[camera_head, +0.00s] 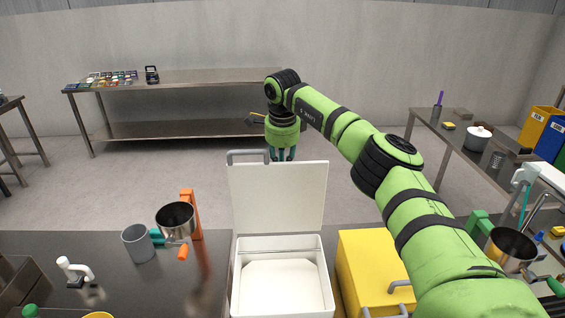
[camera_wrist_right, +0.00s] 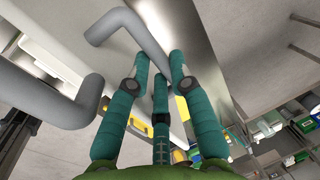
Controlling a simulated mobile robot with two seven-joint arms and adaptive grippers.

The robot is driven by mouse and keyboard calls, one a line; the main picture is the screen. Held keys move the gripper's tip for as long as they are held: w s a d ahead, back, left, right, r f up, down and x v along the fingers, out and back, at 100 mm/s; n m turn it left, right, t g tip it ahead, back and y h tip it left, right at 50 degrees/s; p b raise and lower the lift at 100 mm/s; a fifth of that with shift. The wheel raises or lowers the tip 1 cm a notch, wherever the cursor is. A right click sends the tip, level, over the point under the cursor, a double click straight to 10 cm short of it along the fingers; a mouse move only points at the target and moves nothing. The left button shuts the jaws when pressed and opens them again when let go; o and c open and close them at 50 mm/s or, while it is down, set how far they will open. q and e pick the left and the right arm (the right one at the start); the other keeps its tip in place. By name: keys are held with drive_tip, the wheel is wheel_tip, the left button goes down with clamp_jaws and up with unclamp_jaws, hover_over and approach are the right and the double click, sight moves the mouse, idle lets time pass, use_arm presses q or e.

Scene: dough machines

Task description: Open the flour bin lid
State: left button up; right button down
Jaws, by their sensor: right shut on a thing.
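The white flour bin (camera_head: 237,285) stands at the front middle, with pale contents inside. Its white lid (camera_head: 278,198) stands up, nearly vertical, at the bin's far side, so the bin is open. The grey lid handle (camera_head: 248,153) is at the lid's top left; a grey handle bar also shows in the right wrist view (camera_wrist_right: 140,38). My right gripper (camera_head: 281,155) is at the lid's top edge beside the handle, its fingertips partly hidden. In the wrist view its teal fingers close around the end of the bar. My left gripper is not in view.
A yellow bin (camera_head: 362,255) stands right of the flour bin, under my right arm. A grey cup (camera_head: 138,244) and a metal pot on an orange stand (camera_head: 177,219) are at left. A steel table (camera_head: 190,76) stands at the back, with open floor in front.

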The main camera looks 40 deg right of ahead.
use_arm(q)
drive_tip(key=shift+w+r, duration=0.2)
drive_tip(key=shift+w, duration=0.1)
use_arm(e)
drive_tip(key=shift+w+d+f, duration=0.25)
drive_tip(key=shift+w+d, duration=0.15)
drive_tip(key=shift+w, duration=0.2)
drive_tip(key=shift+w+d+f, duration=0.2)
drive_tip(key=shift+w+d, duration=0.2)
drive_tip(key=shift+w, duration=0.3)
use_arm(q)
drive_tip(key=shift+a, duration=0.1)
use_arm(e)
drive_tip(key=c, duration=1.4)
unclamp_jaws()
drive_tip(key=shift+r, duration=0.1)
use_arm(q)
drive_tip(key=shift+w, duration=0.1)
use_arm(e)
drive_tip(key=v, duration=1.2)
drive_tip(key=shift+w, duration=0.1)
